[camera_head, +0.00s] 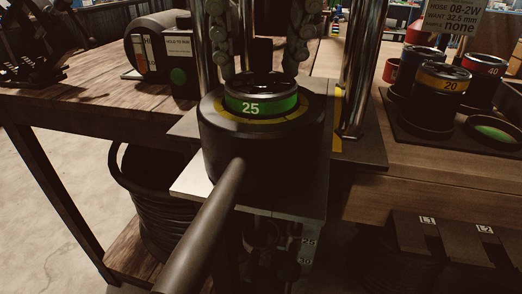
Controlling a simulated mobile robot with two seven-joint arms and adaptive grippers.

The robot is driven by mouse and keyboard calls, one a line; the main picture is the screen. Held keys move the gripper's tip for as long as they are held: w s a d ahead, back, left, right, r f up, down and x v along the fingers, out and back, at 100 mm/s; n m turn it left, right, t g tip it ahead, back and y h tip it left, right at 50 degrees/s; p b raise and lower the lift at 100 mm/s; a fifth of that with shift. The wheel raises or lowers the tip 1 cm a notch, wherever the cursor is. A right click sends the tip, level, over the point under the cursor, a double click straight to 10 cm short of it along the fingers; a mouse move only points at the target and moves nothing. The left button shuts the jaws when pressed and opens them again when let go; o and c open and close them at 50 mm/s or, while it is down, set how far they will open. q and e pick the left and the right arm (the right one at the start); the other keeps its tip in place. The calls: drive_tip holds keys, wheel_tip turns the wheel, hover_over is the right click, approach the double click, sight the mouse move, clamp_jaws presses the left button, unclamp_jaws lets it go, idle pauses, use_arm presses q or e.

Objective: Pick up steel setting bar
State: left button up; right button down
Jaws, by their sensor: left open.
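A thick grey round bar (207,225), which looks like the steel setting bar, slopes up from the lower frame edge. Its far end meets the front of the wide black crimper collar (280,160); I cannot tell how deep it sits. A green-banded die marked 25 (262,103) sits in the collar's top. My left gripper (42,66), black and linked, shows at the upper left above the wooden table. It is open with nothing seen in it, well apart from the bar. My right gripper is not in view.
Bright steel columns (353,80) rise behind the collar. At right, a dark tray (393,110) bears dies, including a yellow-banded 20 (450,84). A sign (452,18) stands behind. Coiled black hose (150,205) hangs below.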

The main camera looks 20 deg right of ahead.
use_arm(q)
drive_tip(key=shift+c, duration=0.3)
clamp_jaws()
drive_tip(key=shift+r, duration=0.1)
